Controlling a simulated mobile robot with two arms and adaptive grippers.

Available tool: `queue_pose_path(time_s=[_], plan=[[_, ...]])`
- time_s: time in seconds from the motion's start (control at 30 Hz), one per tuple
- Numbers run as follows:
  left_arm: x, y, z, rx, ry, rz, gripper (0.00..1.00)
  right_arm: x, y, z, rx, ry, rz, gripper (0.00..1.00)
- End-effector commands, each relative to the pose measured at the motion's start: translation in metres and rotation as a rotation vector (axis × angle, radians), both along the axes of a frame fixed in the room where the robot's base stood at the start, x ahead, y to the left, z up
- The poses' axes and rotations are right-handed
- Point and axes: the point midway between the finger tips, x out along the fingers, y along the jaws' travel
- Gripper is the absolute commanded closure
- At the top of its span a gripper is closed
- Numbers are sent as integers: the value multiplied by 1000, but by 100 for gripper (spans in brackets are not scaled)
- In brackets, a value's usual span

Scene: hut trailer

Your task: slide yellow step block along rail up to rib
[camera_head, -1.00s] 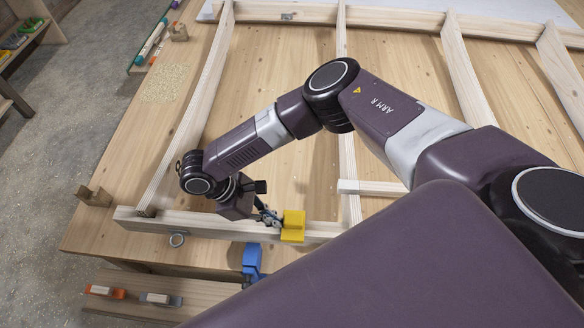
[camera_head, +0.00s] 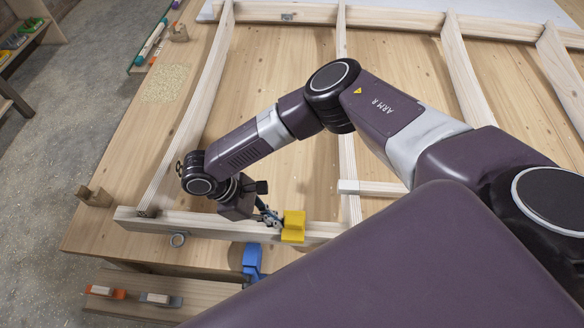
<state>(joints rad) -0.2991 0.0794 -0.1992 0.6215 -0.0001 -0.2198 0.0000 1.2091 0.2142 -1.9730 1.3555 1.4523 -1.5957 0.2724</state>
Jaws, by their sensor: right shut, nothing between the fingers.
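The yellow step block (camera_head: 293,227) sits on the front wooden rail (camera_head: 200,225), hooked over its top and near face. My right gripper (camera_head: 272,219) is shut, with its fingertips at the block's left side; whether they touch it I cannot tell. Nothing shows between its fingers. The rib (camera_head: 348,170) meets the rail to the right of the block, with a gap between them. The rail's right end is hidden behind my own body. My left gripper is not in view.
A blue clamp (camera_head: 252,260) is at the table's front edge below the rail. A short crosspiece (camera_head: 372,188) joins the rib. A lower bench (camera_head: 165,292) holds two small tools.

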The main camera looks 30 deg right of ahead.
Motion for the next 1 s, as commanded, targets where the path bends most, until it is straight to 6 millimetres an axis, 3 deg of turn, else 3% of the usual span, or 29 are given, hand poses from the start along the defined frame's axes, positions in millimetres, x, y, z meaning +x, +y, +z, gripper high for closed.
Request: queue_pose_path(time_s=[1.0], plan=[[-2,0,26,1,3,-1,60,-18,-26,1,0,1,-1,100]])
